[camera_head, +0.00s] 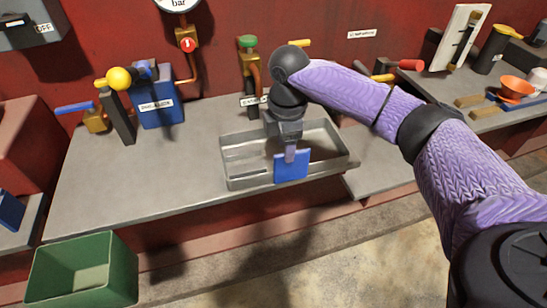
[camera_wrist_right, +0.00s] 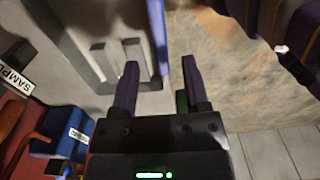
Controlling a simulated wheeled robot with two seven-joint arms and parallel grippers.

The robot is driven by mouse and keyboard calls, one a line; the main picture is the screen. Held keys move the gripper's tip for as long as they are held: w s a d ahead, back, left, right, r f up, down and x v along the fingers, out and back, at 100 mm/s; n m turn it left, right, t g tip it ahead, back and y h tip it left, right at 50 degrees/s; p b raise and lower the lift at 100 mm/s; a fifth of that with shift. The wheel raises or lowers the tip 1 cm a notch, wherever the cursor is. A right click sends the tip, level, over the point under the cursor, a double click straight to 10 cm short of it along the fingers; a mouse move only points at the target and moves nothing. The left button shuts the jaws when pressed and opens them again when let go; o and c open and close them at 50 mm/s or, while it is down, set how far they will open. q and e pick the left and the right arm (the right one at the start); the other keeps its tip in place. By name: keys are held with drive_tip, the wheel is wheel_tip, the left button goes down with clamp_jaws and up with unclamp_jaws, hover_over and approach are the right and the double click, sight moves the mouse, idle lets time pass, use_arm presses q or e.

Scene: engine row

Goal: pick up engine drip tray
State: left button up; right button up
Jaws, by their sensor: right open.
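The engine drip tray (camera_head: 250,180) is a shallow grey metal tray lying flat on the grey bench, near its front edge. A blue plate (camera_head: 291,167) stands upright at the middle of its front wall. My right gripper (camera_head: 290,156) points down over the tray, right at the blue plate; contact is not clear. In the wrist view the right gripper (camera_wrist_right: 159,75) has its two purple fingers apart. The blue plate (camera_wrist_right: 157,32) shows edge-on beyond the fingertips, and grey tray parts (camera_wrist_right: 112,60) lie to the left. My left gripper is not in view.
The bench (camera_head: 150,185) has free room left of the tray. Behind stand a blue unit (camera_head: 158,107), a yellow-knobbed lever (camera_head: 119,80) and a green-capped valve (camera_head: 248,42). A green bin (camera_head: 82,275) stands lower left. A shelf with an orange funnel (camera_head: 516,87) is at right.

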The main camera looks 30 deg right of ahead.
drive_tip(key=b, duration=0.2)
hover_over(284, 181)
drive_tip(key=f, duration=0.5)
drive_tip(key=shift+w+d+f, duration=0.1)
drive_tip(key=shift+w, duration=0.1)
drive_tip(key=shift+f, duration=0.1)
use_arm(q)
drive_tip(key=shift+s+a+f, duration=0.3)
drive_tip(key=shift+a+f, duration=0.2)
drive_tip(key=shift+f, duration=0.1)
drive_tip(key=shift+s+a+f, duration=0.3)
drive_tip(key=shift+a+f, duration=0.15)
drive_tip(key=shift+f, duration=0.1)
use_arm(e)
drive_tip(key=shift+c, duration=0.6)
clamp_jaws()
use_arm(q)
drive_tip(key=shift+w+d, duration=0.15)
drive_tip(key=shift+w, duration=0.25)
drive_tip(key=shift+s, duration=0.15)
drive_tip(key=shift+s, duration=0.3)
